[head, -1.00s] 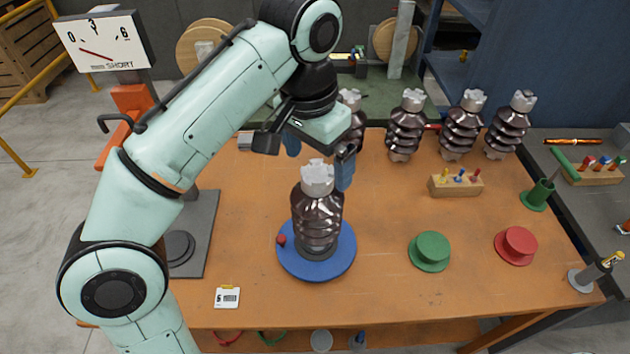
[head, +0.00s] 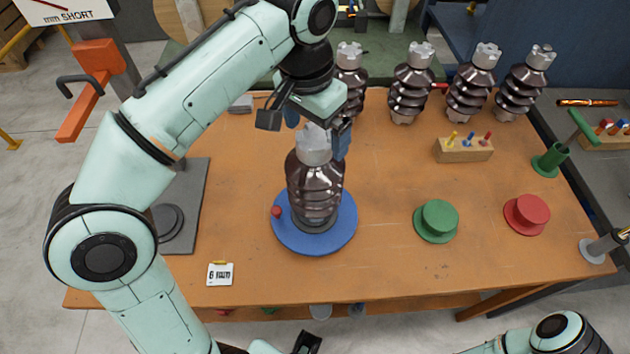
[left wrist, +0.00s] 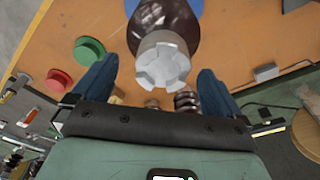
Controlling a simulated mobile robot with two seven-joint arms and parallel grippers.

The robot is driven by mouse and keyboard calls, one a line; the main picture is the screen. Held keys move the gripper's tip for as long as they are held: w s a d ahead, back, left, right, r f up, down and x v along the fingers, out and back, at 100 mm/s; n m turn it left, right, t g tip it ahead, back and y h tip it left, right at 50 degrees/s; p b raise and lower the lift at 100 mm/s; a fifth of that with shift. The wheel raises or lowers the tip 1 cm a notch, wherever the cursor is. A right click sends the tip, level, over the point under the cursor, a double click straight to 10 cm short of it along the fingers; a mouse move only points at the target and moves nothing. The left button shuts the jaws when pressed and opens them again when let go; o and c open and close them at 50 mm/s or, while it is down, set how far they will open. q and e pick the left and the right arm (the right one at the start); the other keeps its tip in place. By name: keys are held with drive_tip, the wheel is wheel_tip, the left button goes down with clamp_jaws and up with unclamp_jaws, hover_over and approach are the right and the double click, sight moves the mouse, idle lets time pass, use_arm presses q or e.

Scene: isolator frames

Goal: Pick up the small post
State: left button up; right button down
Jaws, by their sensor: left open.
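A brown ribbed post with a pale notched cap (head: 315,185) stands upright on a blue round base (head: 335,236) with a red knob. My left gripper (head: 318,132) is open at the top of this post. In the left wrist view the pale cap (left wrist: 163,62) lies between the two blue fingers, with a gap on each side. Several similar brown posts (head: 410,88) stand in a row at the back; which post counts as the small one I cannot tell. My right arm shows at the bottom right; a dark part at the bottom edge may be its gripper.
A green disc (head: 437,221) and a red disc (head: 527,214) lie to the right on the orange table (head: 385,270). A wooden block with coloured pegs (head: 464,149) sits behind them. A grey plate (head: 185,215) and a small card (head: 220,273) are at left.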

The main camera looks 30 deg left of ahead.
sight(315, 178)
use_arm(q)
wheel_tip(315, 178, down, 5)
drive_tip(key=shift+w+a+b, duration=0.15)
drive_tip(key=shift+b, duration=0.75)
drive_tip(key=c, duration=1.8)
drive_tip(key=shift+w+r, duration=0.1)
drive_tip(key=shift+r, duration=0.15)
clamp_jaws()
drive_tip(key=shift+r, duration=0.1)
